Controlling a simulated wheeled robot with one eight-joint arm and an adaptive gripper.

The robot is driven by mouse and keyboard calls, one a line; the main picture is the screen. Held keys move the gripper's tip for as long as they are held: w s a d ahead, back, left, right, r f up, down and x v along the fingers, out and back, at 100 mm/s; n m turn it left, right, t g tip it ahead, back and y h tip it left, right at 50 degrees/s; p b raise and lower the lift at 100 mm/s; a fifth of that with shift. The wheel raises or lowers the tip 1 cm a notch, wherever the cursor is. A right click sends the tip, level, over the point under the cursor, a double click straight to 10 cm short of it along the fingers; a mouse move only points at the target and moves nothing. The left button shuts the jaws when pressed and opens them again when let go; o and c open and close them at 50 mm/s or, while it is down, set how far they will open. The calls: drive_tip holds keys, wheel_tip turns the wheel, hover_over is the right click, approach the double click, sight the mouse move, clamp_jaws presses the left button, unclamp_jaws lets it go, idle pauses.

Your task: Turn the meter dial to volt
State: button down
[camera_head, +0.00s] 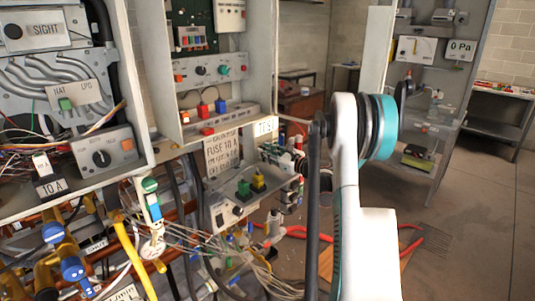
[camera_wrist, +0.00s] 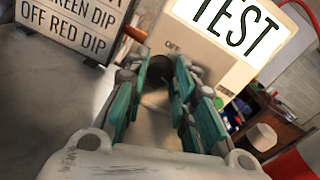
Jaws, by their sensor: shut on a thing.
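The meter (camera_wrist: 212,62) is a beige box with a white display reading "TEST" at the top of the wrist view. Its face carries a small "OFF" mark. A dark round dial (camera_wrist: 156,72) sits on that face, partly hidden by the fingers. My gripper (camera_wrist: 160,78) has teal pads and is shut on the dial, with one finger on each side. The dial's pointer is hidden, so its setting cannot be read. In the head view my arm crosses the middle, and I cannot make out the gripper or the dial there.
A sign (camera_wrist: 66,28) with "GREEN DIP" and "OFF RED DIP" stands left of the meter. In the head view, open cabinets (camera_head: 215,75) fill the left, with loose wires (camera_head: 205,245) below. A grey panel (camera_head: 428,95) stands at right. Floor (camera_head: 470,215) at right is mostly clear.

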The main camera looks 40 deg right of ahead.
drive_tip(key=n, duration=0.4)
drive_tip(key=shift+n, duration=0.3)
drive_tip(key=n, duration=0.4)
drive_tip(key=shift+a+b, duration=0.1)
drive_tip(key=shift+b, duration=0.2)
drive_tip(key=shift+n, duration=0.4)
drive_tip(key=c, duration=1.3)
unclamp_jaws()
drive_tip(key=s, duration=0.4)
drive_tip(key=s+d, duration=0.1)
drive_tip(key=s, duration=0.7)
drive_tip(key=shift+d+r, duration=0.15)
drive_tip(key=shift+r, duration=0.15)
